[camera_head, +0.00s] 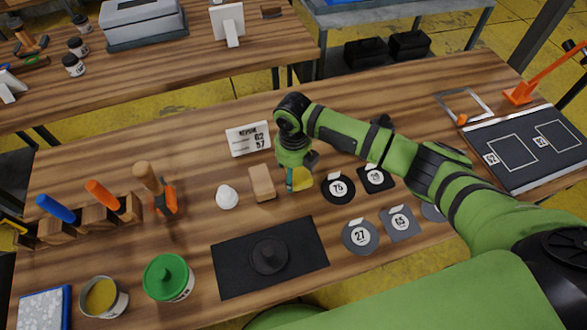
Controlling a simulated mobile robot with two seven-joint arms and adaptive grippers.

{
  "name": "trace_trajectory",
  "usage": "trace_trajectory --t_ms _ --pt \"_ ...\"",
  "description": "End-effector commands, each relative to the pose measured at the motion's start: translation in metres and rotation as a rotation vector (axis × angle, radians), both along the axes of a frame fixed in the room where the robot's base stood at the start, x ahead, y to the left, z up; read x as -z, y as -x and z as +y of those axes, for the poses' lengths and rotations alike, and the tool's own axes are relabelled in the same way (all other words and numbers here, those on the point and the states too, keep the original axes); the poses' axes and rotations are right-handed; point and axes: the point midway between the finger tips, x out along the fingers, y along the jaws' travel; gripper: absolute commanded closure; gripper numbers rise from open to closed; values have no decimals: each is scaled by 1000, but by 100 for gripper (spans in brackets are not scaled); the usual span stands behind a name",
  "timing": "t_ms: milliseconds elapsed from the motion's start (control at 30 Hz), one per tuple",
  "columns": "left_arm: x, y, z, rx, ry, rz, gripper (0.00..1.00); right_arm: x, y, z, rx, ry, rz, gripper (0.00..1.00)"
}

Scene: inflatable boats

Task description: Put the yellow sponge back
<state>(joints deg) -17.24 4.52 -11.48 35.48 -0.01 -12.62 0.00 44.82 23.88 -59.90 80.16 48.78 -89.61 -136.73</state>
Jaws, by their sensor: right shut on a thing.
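My right gripper (297,180) points down over the middle of the table, its arm coming in from the right. The gripper is just right of a tan block (262,183) and left of a black round patch marked 75 (338,188). My left gripper is not in view.
A black mat (230,275) with a dark disc lies in front. A green-lidded can (168,277) and an open tin (103,297) stand front left. A wooden tool rack (95,217) is at left. A white sign (248,139) stands behind the block. Numbered patches (360,236) lie right.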

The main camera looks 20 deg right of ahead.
Motion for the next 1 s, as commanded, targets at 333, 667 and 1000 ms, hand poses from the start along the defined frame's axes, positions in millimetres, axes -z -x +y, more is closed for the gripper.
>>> trace_trajectory --t_ms 333,667,1000 --pt "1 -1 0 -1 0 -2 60 1 0 0 0 0 1 1" --pt "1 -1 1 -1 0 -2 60 -17 -1 0 -1 -2 -3 1" --pt "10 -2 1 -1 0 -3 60 -87 -1 0 -1 -1 -4 1"
